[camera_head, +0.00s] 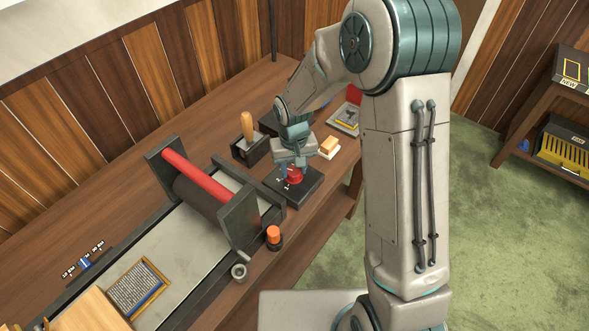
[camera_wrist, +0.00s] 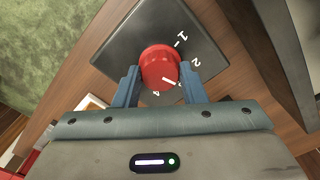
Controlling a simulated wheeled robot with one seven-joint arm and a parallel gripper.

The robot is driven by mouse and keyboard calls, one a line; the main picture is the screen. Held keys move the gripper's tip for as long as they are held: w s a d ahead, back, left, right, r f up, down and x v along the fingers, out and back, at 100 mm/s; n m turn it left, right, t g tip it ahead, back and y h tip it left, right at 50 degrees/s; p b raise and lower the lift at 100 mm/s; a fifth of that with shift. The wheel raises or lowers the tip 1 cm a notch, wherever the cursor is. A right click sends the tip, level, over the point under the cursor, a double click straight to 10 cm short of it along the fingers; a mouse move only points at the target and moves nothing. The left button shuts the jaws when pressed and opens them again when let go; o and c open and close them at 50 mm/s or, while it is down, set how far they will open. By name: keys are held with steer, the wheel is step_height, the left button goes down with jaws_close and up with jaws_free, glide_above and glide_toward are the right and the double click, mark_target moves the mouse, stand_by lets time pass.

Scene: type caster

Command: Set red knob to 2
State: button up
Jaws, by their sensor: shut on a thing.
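The red knob (camera_head: 295,176) sits on a dark square plate (camera_head: 306,190) on the workbench. In the wrist view, the knob (camera_wrist: 158,62) stands between the two fingers of my gripper (camera_wrist: 160,74), which is shut on its sides. White digits 1, 2 and 4 show around the knob on the plate (camera_wrist: 135,35). The knob's white mark points to the lower right, between 2 and 4, close to the right finger. A digit there is mostly hidden. In the head view, my gripper (camera_head: 293,166) reaches down onto the knob from above.
A press with a red roller (camera_head: 195,172) stands left of the plate. A wooden-handled tool (camera_head: 247,128) in a dark block stands behind it. An orange-topped item (camera_head: 274,236) and a small grey ring (camera_head: 239,272) sit near the bench's front edge.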

mark_target(294, 171)
steer(key=n+b, duration=0.1)
steer(key=n, duration=0.5)
steer(key=shift+n, duration=0.3)
stand_by(0.4)
steer(key=o, duration=1)
steer(key=shift+a, duration=0.15)
step_height(294, 171, up, 14)
steer(key=shift+f+b, duration=0.1)
steer(key=shift+b, duration=0.5)
